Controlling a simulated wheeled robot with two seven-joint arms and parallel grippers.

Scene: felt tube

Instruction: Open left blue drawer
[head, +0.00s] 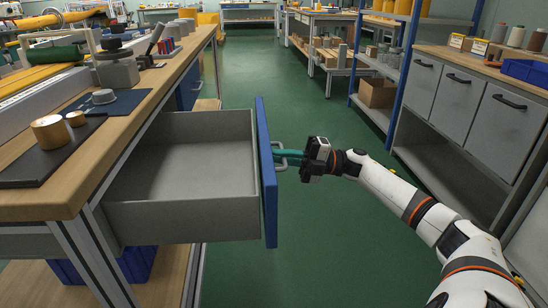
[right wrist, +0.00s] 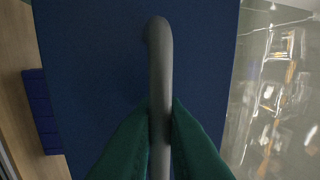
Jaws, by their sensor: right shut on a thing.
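The left blue drawer (head: 267,175) stands pulled far out from the wooden workbench at the left in the head view. Its grey inside is empty. Its blue front also fills much of the right wrist view (right wrist: 95,80). My right gripper (head: 287,157) is at the outer side of the drawer front. Its green fingers are shut on the grey bar handle (right wrist: 160,70), one finger on each side of the bar. My left gripper is not in view.
A blue bin (head: 105,265) sits on the shelf below the drawer. Grey cabinets (head: 460,100) line the right side. Green floor (head: 245,75) is clear between them.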

